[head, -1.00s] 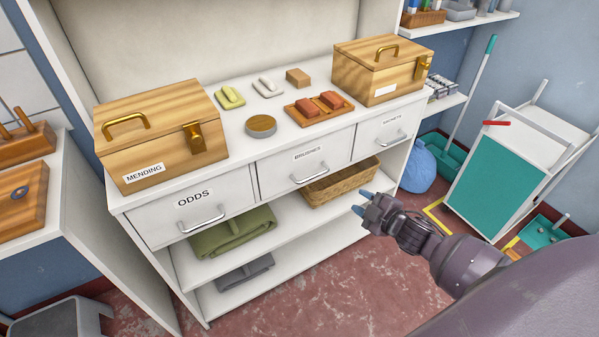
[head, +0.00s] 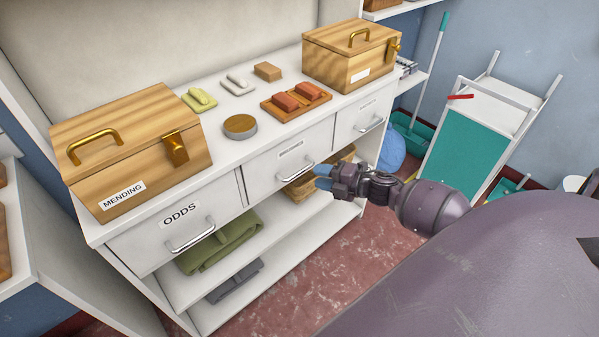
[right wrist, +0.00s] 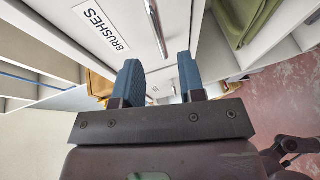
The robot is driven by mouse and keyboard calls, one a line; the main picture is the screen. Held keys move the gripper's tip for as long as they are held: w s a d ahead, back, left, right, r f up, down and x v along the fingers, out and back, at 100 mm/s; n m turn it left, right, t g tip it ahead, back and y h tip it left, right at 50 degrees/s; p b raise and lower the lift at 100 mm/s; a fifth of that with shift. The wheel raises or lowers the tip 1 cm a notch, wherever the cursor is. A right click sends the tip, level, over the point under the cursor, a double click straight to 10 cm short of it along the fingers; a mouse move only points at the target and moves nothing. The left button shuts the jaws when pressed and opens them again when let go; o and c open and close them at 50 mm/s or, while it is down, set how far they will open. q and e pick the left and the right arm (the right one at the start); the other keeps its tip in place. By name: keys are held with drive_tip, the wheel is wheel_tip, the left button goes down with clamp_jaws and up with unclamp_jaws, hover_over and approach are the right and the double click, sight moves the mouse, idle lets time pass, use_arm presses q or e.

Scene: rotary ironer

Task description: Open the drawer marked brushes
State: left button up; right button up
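The drawer marked brushes (head: 262,172) is the middle one of three in the white cabinet and looks shut. Its label is blurred in the head view but reads BRUSHES in the right wrist view (right wrist: 103,27). Its silver bar handle (head: 296,172) also shows in the wrist view (right wrist: 155,28). My right gripper (head: 322,178) is just right of this handle and in front of the cabinet. In the wrist view its two blue fingers (right wrist: 161,80) are apart with nothing between them, and the handle lies beyond them, not held. My left gripper is out of view.
The ODDS drawer (head: 150,248) is at left, another drawer (head: 350,122) at right. A wicker basket (head: 300,188) and green cloth (head: 225,242) lie on the shelf below. Two wooden boxes, brushes and soaps stand on top. Red floor in front is clear.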

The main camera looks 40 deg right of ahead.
sight(301, 171)
drive_tip(key=x, duration=0.6)
drive_tip(key=shift+w+a+b, duration=0.15)
drive_tip(key=shift+w+b, duration=0.1)
drive_tip(key=shift+b, duration=0.1)
clamp_jaws()
